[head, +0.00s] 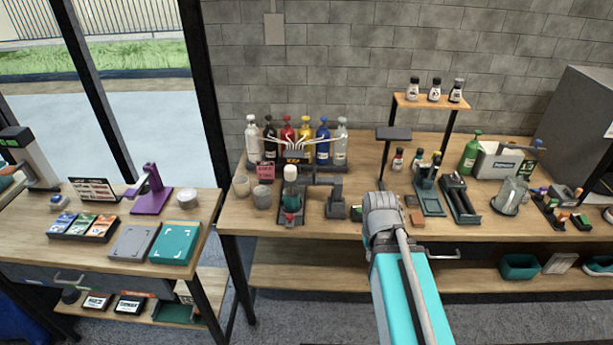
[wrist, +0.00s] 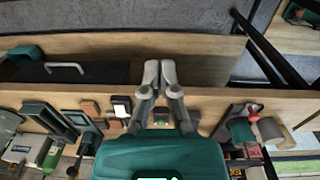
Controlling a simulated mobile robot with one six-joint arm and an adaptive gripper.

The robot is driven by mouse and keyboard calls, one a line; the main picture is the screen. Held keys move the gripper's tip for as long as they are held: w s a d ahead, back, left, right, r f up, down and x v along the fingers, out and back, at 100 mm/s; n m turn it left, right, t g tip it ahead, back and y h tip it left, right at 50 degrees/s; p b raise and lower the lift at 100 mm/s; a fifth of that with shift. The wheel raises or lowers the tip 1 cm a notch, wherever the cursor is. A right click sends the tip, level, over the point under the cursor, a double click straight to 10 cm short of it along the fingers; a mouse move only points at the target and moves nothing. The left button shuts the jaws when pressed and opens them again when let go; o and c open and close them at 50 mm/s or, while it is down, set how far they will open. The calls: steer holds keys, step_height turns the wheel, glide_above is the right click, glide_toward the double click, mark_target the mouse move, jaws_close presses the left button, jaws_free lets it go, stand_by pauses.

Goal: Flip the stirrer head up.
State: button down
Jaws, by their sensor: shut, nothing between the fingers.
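The stirrer stands near the front left of the long workbench in the head view. I cannot clearly tell the stirrer head's tilt. My gripper (wrist: 160,68) is shut and empty over the bench's front edge, apart from the stirrer. In the head view my grey wrist is right of the stirrer, and the fingers are hidden.
Two grey cups (head: 262,196) stand left of the stirrer. A rack of coloured bottles (head: 305,140) is behind it. A drawer handle (wrist: 64,67) sticks out at the bench front.

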steer(key=w+a+f+n+t+h+b, duration=0.1)
steer(key=w+f+h+b, duration=0.1)
steer(key=w+h+b, duration=0.15)
steer(key=w+f+n+t+h+b, duration=0.1)
steer(key=w+f+h+b, duration=0.1)
steer(key=w, duration=0.3)
steer(key=n+t+h+b, duration=0.8)
steer(key=t+b, duration=0.4)
steer(key=b, duration=0.1)
glide_toward(307, 181)
step_height(307, 181, up, 3)
steer(key=shift+w+a+r, duration=0.1)
steer(key=shift+a+r, duration=0.05)
steer(key=shift+a, duration=0.15)
steer(key=shift+w, duration=0.1)
steer(key=shift+p+x, duration=0.6)
steer(key=shift+x, duration=4.35)
steer(key=shift+d+r+g+p, duration=0.1)
steer(key=shift+d+g+p, duration=0.2)
